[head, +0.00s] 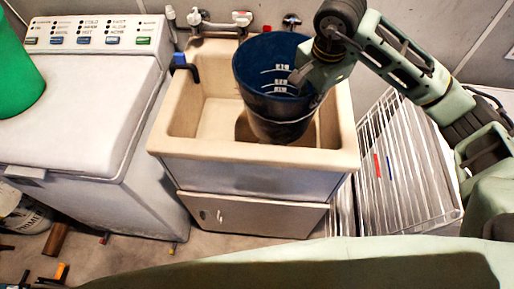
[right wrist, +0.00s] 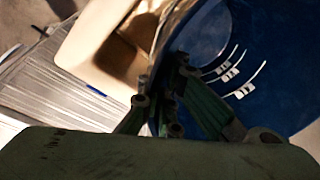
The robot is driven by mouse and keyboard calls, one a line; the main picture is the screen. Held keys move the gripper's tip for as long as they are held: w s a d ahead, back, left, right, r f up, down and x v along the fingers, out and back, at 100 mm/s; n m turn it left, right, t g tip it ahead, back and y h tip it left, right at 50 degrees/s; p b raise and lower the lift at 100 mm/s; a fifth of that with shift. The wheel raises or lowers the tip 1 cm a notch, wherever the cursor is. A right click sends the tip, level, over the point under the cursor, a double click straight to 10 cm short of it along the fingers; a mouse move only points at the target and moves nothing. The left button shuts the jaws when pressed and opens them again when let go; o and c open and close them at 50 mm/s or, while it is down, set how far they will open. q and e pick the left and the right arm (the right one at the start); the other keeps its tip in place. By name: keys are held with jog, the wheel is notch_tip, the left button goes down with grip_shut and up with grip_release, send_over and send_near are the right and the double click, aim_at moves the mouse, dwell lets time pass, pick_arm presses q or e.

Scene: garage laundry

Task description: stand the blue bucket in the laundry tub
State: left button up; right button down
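The blue bucket (head: 262,65) is upright, maybe slightly tilted, inside the outline of the beige laundry tub (head: 190,145). White level marks show on its inner wall, also in the right wrist view (right wrist: 275,45). My right gripper (head: 300,80) is shut on the bucket's rim at its right side; in the right wrist view the fingers (right wrist: 170,105) sit on both sides of the wall. A shadow shows on the tub floor beside the bucket. I cannot tell whether its base touches the floor. My left gripper is not in view.
A white washing machine (head: 75,115) with a green container (head: 15,75) on top stands left of the tub. Taps (head: 242,18) are behind the tub, and a blue-handled item (head: 182,62) is on its left rim. A white wire rack (head: 400,165) stands at the right.

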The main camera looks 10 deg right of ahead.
aim_at(309, 109)
notch_tip(309, 109, down, 5)
jog(key=b, duration=0.3)
jog(key=shift+r, duration=0.2)
notch_tip(309, 109, down, 10)
jog(key=shift+p, duration=0.95)
jog(key=shift+f, duration=0.1)
jog(key=c, duration=2.4)
grip_release()
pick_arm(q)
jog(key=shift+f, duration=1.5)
pick_arm(e)
jog(key=o, duration=0.4)
